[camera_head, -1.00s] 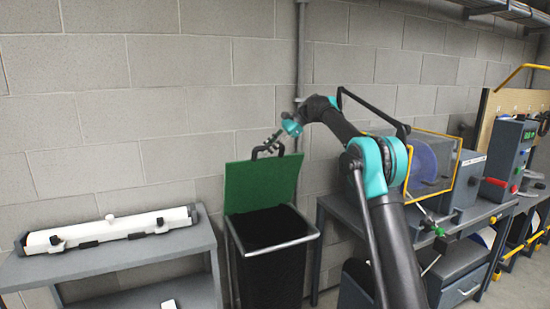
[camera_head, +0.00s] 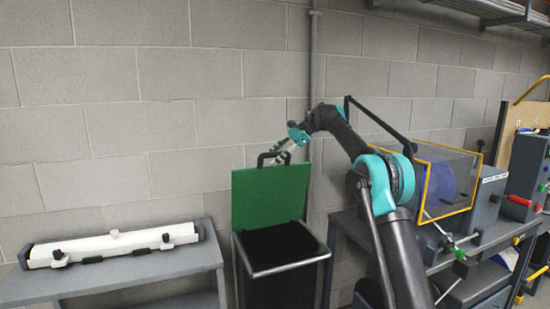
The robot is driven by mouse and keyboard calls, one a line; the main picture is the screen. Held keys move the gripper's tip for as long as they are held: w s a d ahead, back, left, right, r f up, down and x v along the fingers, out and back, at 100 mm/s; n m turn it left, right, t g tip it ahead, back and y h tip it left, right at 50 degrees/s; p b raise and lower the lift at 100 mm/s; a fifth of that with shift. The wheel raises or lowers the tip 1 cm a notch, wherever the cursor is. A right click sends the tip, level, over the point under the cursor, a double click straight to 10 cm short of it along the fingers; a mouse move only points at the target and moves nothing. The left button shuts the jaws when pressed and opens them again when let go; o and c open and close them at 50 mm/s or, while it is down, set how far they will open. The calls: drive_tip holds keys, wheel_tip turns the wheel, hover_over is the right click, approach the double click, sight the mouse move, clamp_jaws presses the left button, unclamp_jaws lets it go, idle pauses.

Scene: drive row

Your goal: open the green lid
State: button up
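The green lid (camera_head: 270,197) stands raised, near upright, at the back of a dark bin (camera_head: 283,284) with a metal rim. The bin's dark inside shows below it. A black handle (camera_head: 273,158) sits at the lid's top edge. My gripper (camera_head: 279,154) is at that handle, at the end of my arm reaching in from the right. The fingers are small and overlap the handle, so I cannot tell whether they are shut on it.
A grey bench (camera_head: 190,262) with a long white fixture (camera_head: 113,244) stands to the left. To the right is a bench with a yellow-framed guard (camera_head: 448,180). A vertical pipe (camera_head: 313,60) runs up the block wall behind the bin.

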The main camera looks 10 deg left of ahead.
drive_tip(key=v, duration=0.7)
drive_tip(key=shift+d, duration=0.2)
drive_tip(key=shift+w+r, duration=0.1)
